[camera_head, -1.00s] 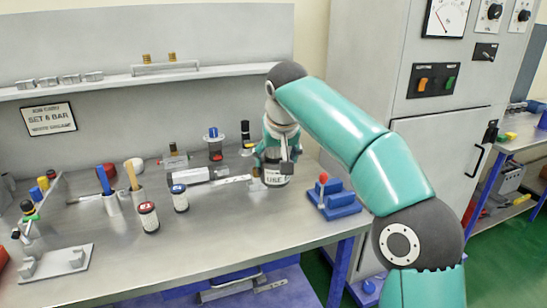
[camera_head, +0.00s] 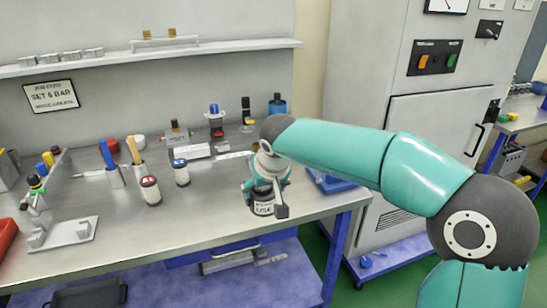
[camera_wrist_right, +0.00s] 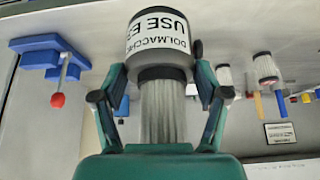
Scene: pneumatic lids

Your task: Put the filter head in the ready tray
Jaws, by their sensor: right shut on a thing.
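In the right wrist view, the jar (camera_wrist_right: 158,40) carries black text starting "USE". It has a dark collar and a grey ribbed part between my fingers (camera_wrist_right: 160,95). I cannot tell whether this is the filter head, or whether it touches the bench. No tray is marked ready; a black tray (camera_head: 88,296) shows low at the front left and a red bin (camera_head: 7,236) at the left edge. My left gripper is out of view.
A blue fixture (camera_head: 328,185) is partly behind my right arm; its red knob (camera_wrist_right: 57,100) shows in the wrist view. Red-capped (camera_head: 150,190) and blue-capped (camera_head: 181,173) jars stand left of the gripper. A grey bracket plate (camera_head: 65,235) lies front left. The front middle bench is clear.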

